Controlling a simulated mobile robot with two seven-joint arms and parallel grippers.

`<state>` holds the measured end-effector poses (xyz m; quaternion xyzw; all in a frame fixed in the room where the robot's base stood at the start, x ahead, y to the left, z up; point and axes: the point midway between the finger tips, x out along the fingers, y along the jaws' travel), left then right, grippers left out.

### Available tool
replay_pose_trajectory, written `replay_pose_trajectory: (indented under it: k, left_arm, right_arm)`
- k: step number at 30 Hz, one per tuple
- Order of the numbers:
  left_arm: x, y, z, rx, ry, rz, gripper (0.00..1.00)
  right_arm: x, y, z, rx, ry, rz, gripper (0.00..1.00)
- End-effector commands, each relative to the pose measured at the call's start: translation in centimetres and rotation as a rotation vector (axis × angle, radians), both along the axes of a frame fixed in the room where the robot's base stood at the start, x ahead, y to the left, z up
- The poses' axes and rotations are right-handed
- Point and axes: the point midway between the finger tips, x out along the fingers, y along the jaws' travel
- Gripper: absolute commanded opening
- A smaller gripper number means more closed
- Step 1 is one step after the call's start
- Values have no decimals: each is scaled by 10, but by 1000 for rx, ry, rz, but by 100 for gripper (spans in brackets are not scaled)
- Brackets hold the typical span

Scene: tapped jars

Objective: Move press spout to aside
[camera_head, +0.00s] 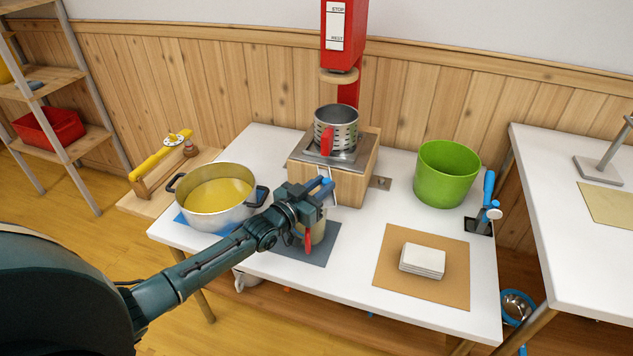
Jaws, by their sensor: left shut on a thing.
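The press spout (327,187) is at the front of the press's wooden base; its blue part and a thin pale metal part show beside my gripper. My left gripper (313,193) is shut on the spout and hides much of it. The press base (350,186) is a wooden box with a metal top. A perforated metal cylinder with a red handle (338,123) stands on it. Below my gripper a jar with a red handle (308,240) stands on a dark grey mat (318,254), partly hidden by my arm. My right gripper is not in view.
A pot of yellow liquid (258,197) stands left of my gripper, close to my arm. A green bucket (447,172) and a brown mat (383,273) with white stacked squares (422,261) are to the right. The red press head (343,52) hangs above the cylinder.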

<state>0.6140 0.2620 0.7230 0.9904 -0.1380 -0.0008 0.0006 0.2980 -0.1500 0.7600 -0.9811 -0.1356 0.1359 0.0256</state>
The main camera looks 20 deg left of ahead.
Motion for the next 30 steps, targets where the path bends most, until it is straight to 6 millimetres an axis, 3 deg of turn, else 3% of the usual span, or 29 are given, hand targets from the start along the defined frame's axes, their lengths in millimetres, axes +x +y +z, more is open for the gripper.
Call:
replay_pose_trajectory:
  k: [6,7,14,23,30]
  left_arm:
    - [1,1,2,0,-6,0,0]
    - [1,1,2,1,-7,0,25]
    - [0,1,1,1,-3,-1,43]
    - [-4,2,0,1,0,-1,43]
    - [-40,12,0,2,3,-1,43]
  right_arm:
    - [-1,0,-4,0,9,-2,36]
    - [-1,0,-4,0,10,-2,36]
    - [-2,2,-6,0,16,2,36]
    - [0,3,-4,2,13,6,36]
    - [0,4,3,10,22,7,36]
